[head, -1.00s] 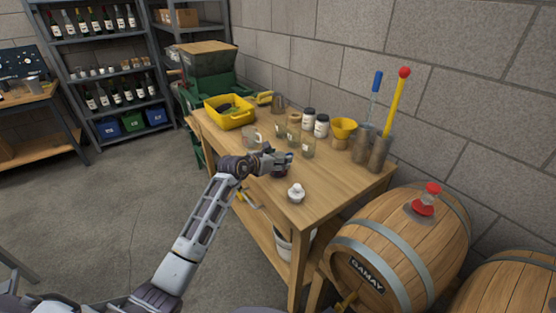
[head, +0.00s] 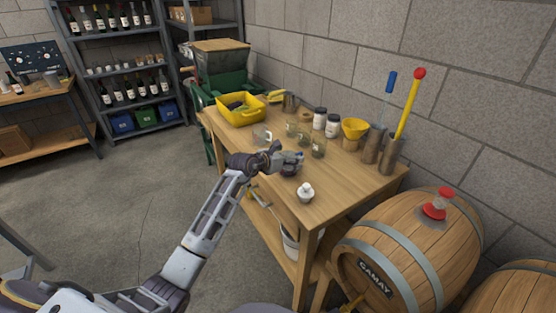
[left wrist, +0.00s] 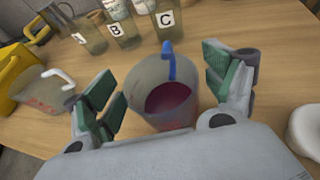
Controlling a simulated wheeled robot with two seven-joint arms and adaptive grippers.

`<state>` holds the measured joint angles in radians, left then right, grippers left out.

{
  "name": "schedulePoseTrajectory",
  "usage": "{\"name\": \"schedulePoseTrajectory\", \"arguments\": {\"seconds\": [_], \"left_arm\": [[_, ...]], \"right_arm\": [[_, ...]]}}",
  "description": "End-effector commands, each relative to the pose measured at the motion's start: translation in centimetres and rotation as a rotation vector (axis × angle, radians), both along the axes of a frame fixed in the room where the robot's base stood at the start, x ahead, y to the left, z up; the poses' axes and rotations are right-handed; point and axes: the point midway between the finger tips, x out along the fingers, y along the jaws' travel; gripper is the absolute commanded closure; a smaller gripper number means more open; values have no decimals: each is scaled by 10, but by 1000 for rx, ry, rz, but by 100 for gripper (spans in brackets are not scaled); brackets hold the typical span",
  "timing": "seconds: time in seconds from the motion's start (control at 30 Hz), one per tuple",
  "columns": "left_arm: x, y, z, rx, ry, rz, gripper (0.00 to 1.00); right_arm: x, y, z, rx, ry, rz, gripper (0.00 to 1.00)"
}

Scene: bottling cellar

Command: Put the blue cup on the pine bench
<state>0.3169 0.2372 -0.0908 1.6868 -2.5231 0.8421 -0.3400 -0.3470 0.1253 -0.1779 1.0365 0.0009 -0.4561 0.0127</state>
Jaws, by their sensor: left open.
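The blue cup (left wrist: 165,92) is a grey see-through cup with a blue handle and dark red liquid inside. It stands upright between the fingers of my left gripper (left wrist: 165,100), which is open, with a finger on each side. In the head view the blue cup (head: 289,170) is mostly hidden behind my left gripper (head: 288,160), over the near part of a wooden bench (head: 335,200). Another wooden bench (head: 45,135) stands at the far left; I cannot tell which one is the pine bench. My right gripper is not in view.
A similar cup with a white handle (left wrist: 45,88) stands left of the blue cup. Jars marked A, B and C (left wrist: 122,30) stand behind. A white knobbed object (head: 306,192) sits near the front. A yellow tub (head: 240,110), funnel (head: 354,130) and barrel (head: 410,245) are around.

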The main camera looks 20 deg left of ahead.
Motion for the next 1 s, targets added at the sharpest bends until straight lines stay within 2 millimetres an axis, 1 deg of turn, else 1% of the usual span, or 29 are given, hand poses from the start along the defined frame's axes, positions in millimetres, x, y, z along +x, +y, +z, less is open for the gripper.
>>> {"name": "schedulePoseTrajectory", "arguments": {"seconds": [0.27, 0.43, 0.7, 1.0], "left_arm": [[-14, 7, 6, 2, 0, 0, 15], [-28, 12, 12, 2, 0, 0, 15], [-52, 22, 23, 2, 0, -1, 15], [-80, 34, 36, 1, 1, 0, 15]], "right_arm": [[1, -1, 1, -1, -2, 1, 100], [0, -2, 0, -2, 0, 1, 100], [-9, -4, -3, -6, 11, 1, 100], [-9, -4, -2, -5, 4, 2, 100]]}}
